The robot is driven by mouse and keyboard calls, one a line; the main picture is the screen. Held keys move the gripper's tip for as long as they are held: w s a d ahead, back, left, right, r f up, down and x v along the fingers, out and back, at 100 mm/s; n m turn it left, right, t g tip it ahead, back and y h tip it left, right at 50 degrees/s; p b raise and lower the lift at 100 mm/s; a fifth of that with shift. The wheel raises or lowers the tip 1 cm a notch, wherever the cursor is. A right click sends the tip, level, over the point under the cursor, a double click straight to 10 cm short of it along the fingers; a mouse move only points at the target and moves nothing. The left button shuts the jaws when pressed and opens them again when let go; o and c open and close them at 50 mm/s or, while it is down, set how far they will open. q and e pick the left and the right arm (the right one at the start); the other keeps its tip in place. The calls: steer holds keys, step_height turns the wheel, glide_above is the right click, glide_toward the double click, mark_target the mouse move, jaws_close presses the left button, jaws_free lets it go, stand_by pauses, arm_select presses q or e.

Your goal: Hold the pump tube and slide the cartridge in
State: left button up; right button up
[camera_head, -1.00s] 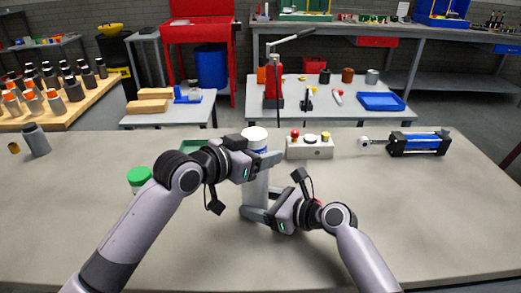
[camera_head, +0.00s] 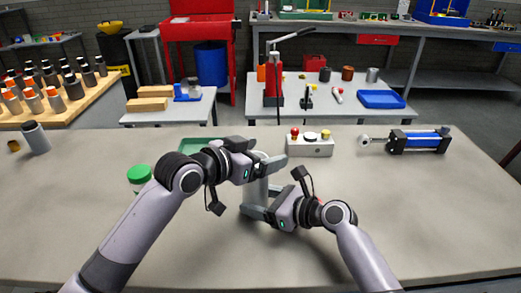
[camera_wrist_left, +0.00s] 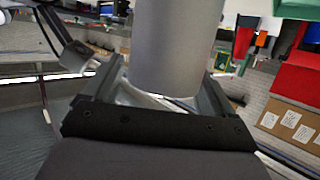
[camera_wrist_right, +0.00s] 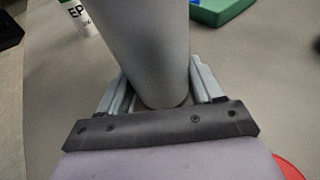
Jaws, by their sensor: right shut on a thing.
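The grey pump tube (camera_head: 259,190) stands upright on the table between my grippers. My right gripper (camera_head: 252,211) is shut on its lower part; the right wrist view shows the tube (camera_wrist_right: 145,50) between the fingers. My left gripper (camera_head: 276,166) is at the tube's upper end. Its fingers stand apart on either side of the grey tube (camera_wrist_left: 178,45) in the left wrist view, and look open. The white cartridge no longer shows above the tube; only a pale round top (camera_head: 258,154) is visible, partly hidden by my left gripper.
A green-capped white bottle (camera_head: 140,180) stands left of the tube, partly behind my left arm. A green tray (camera_head: 199,146) lies behind that arm. A button box (camera_head: 310,146) and a blue cylinder (camera_head: 426,141) are at the back right. The right tabletop is clear.

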arm_select(q)
steer(key=v, duration=1.2)
stand_by(0.7)
arm_select(e)
steer(key=o, duration=1.6)
